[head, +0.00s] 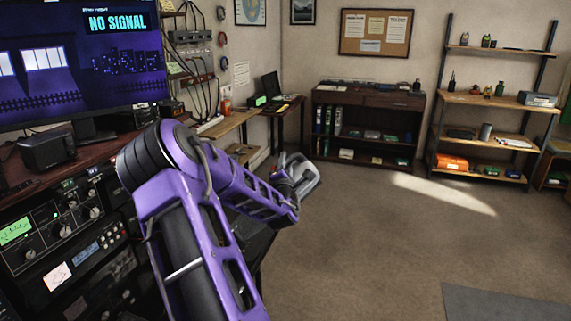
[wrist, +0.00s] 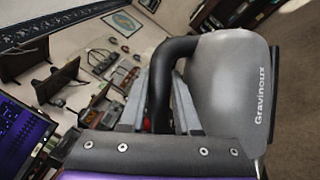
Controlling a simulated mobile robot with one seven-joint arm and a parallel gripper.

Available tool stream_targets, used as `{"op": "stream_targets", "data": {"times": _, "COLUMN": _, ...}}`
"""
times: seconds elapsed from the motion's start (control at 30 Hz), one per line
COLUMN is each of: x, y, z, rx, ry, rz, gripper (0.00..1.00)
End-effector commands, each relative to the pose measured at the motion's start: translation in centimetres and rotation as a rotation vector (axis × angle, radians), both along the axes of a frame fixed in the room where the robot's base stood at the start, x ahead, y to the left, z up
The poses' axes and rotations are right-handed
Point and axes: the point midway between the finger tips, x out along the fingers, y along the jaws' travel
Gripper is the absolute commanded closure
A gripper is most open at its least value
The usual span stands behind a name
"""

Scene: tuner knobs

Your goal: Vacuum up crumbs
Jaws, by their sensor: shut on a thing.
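A grey handheld vacuum (wrist: 228,80) with a black handle (wrist: 178,50) and the word "Gravinoux" fills the right of the wrist view. My gripper (wrist: 162,105) is shut on the vacuum's handle, with a finger on each side of it. In the head view my gripper (head: 284,184) is at the end of my purple arm, near the middle of the picture. The vacuum's grey body (head: 305,180) shows just beyond it, held up in the air. I cannot make out any crumbs in either view.
A desk with radio gear (head: 65,230) and a large "NO SIGNAL" screen (head: 80,60) stand at the left. A side desk (head: 240,120), a low dark bookcase (head: 365,125) and an open shelf (head: 490,98) line the back. The floor (head: 390,240) at centre right is clear, with a grey mat (head: 505,304).

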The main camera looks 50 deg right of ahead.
Motion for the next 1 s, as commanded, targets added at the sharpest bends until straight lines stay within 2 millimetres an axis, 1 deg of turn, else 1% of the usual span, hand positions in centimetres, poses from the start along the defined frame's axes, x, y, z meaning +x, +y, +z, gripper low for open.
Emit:
{"op": "stream_targets", "data": {"times": 0.03, "x": 0.0, "y": -0.1, "z": 0.4, "rx": -0.005, "ry": -0.007, "rz": 0.0, "gripper": 1.0}}
{"op": "stream_targets", "data": {"times": 0.27, "x": 0.2, "y": -0.5, "z": 0.3, "rx": -0.007, "ry": -0.008, "rz": 0.001, "gripper": 1.0}}
{"op": "stream_targets", "data": {"times": 0.8, "x": 1.7, "y": -4.3, "z": 0.2, "rx": -0.006, "ry": -0.008, "rz": 0.001, "gripper": 1.0}}
{"op": "stream_targets", "data": {"times": 1.0, "x": 2.0, "y": -5.2, "z": 0.3, "rx": -0.006, "ry": -0.006, "rz": -0.001, "gripper": 1.0}}
